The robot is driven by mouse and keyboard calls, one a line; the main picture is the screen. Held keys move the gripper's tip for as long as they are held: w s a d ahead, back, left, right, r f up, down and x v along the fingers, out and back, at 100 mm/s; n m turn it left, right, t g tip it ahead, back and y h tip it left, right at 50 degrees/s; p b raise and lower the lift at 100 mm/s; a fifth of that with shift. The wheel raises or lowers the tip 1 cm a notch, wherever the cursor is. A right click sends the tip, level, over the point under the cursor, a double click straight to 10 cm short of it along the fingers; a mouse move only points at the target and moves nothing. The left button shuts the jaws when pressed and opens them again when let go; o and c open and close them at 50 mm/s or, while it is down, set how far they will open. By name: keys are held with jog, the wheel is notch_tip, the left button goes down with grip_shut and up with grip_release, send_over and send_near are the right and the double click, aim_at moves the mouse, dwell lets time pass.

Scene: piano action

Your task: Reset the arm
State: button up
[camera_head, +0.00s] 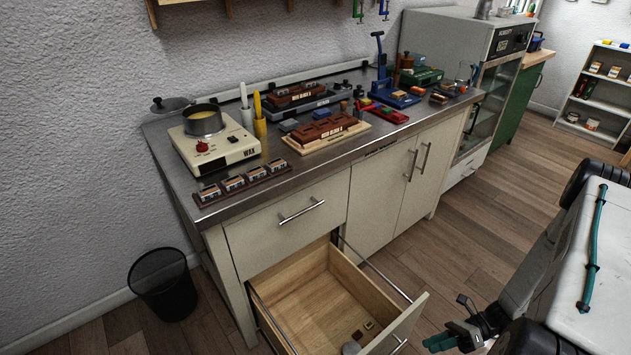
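My gripper (440,342) is at the lower right, low over the wood floor and to the right of the open drawer. Its teal fingertips point left and are apart from the drawer. They are too small and dark to show whether they are open or shut. I see nothing clearly held. My arm is folded close to my white body at the right edge and partly hidden by it.
An open drawer (310,300) juts from the cabinet, holding a few small items. The worktop (300,165) carries a wax heater (215,150), a pot (205,122) and several blocks. A black bin (163,285) stands left. The floor (475,235) between cabinet and me is clear.

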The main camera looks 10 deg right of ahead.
jog(key=w+r+n+g+h, duration=0.35)
jog(key=r+n, duration=0.45)
jog(key=r, duration=0.7)
jog(key=w+r+n+g+h, duration=0.2)
jog(key=r+n+h, duration=0.3)
jog(key=r+n, duration=0.7)
jog(key=s+a+r+n+t+h, duration=0.2)
jog(key=s+a+r, duration=0.1)
jog(key=r, duration=0.5)
jog(key=s+a+r+n+t+h, duration=0.3)
jog(key=a+r, duration=0.2)
jog(key=r, duration=0.4)
jog(key=s+a+r+n+t+h, duration=0.2)
jog(key=s+a+r+n, duration=0.1)
jog(key=r, duration=0.5)
jog(key=shift+s+a+r, duration=0.15)
jog(key=shift+a+r, duration=0.25)
jog(key=shift+a, duration=0.15)
jog(key=shift+a+t+h, duration=0.1)
jog(key=shift+t+h, duration=0.15)
